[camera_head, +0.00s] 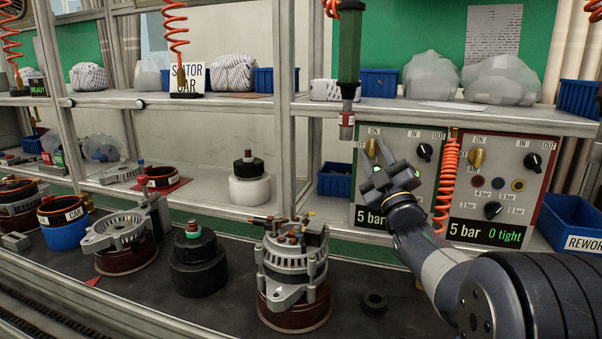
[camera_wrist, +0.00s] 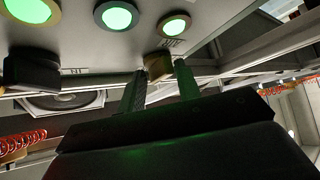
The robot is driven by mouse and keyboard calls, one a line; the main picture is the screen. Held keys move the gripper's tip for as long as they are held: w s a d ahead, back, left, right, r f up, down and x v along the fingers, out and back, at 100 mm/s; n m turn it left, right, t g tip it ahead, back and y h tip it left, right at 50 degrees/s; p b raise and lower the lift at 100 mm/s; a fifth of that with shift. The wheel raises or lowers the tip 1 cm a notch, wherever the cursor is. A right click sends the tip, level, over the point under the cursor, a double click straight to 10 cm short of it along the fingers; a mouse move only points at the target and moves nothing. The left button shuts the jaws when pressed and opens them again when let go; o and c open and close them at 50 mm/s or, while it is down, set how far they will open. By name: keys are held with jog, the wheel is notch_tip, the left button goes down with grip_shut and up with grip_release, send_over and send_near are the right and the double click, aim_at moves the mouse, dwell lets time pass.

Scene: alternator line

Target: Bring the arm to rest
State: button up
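My gripper (camera_head: 377,152) is at the left "5 bar" control panel (camera_head: 425,185), in front of its brass valve handle (camera_head: 371,146). In the wrist view the two fingers of my gripper (camera_wrist: 160,72) stand apart. The brass handle (camera_wrist: 158,66) shows between and just beyond their tips; whether a finger touches it is hard to tell. Nothing is seen held clear of the panel. My arm reaches in from the lower right, and the gripper partly covers the panel's left side.
A green hanging tool (camera_head: 349,60) and an orange coiled hose (camera_head: 446,180) are close to my gripper. The shelf edge (camera_head: 450,117) runs above the panels. An alternator (camera_head: 293,265) and a black ring (camera_head: 374,303) are on the bench. The blue rework bin (camera_head: 572,222) is at right.

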jog(key=shift+d+r+n+g+y+p, duration=0.15)
jog(key=shift+n+g+y+p, duration=0.45)
jog(key=shift+p, duration=0.55)
jog(key=shift+r+n+g+y+p, duration=0.2)
jog(key=shift+n+g+p, duration=0.1)
jog(key=shift+n+p, duration=0.7)
jog(key=shift+f+g+p, duration=0.25)
jog(key=shift+g+p, duration=0.05)
jog(key=shift+p, duration=0.2)
